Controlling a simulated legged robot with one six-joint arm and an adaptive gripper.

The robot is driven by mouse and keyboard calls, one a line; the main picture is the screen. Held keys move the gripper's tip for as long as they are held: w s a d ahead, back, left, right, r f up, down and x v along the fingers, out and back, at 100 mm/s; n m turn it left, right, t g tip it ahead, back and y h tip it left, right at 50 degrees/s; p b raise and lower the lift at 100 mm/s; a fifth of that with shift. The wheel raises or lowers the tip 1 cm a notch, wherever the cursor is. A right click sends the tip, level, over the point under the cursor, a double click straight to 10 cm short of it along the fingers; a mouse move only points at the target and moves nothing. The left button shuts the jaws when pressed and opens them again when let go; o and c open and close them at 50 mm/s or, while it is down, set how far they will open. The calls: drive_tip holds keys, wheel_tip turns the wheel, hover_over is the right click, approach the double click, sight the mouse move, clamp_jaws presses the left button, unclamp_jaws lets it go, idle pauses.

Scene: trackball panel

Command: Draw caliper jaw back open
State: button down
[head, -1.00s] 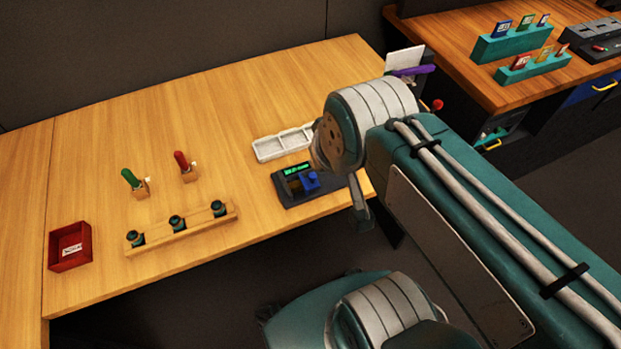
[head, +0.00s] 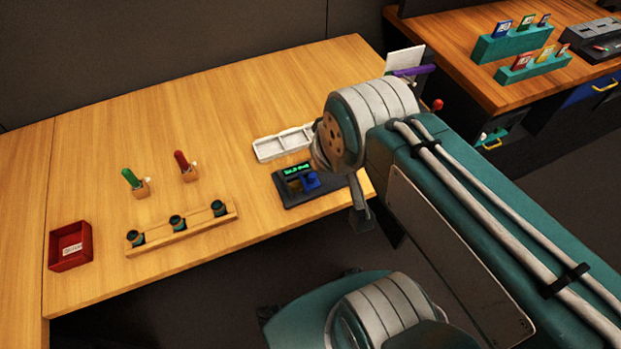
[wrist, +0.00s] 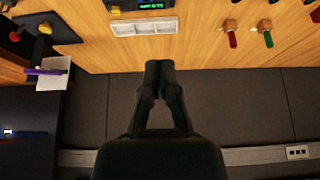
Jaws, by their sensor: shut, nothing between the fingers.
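In the head view my arm hides the gripper.
A white compartment tray (head: 283,144) lies beside the caliper. Red and green handled tools (head: 182,161) stand in wooden holders, left of it. A wooden rack (head: 195,226) and a red bin (head: 70,262) are farther left. A purple-topped item (head: 411,71) is at the right edge.

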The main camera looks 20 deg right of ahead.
drive_tip(key=c, duration=1.3)
unclamp_jaws()
drive_tip(key=shift+c, duration=0.2)
drive_tip(key=o, duration=0.5)
drive_tip(key=shift+o, duration=0.4)
drive_tip(key=shift+w+d+f+n, duration=0.1)
drive_tip(key=shift+w+f+n, duration=0.05)
drive_tip(key=shift+w+n, duration=0.2)
drive_tip(key=n+g, duration=0.6)
drive_tip(key=n, duration=0.7)
hover_over(312, 175)
wheel_tip(312, 175, down, 14)
wheel_tip(312, 175, down, 10)
drive_tip(key=shift+f, duration=0.25)
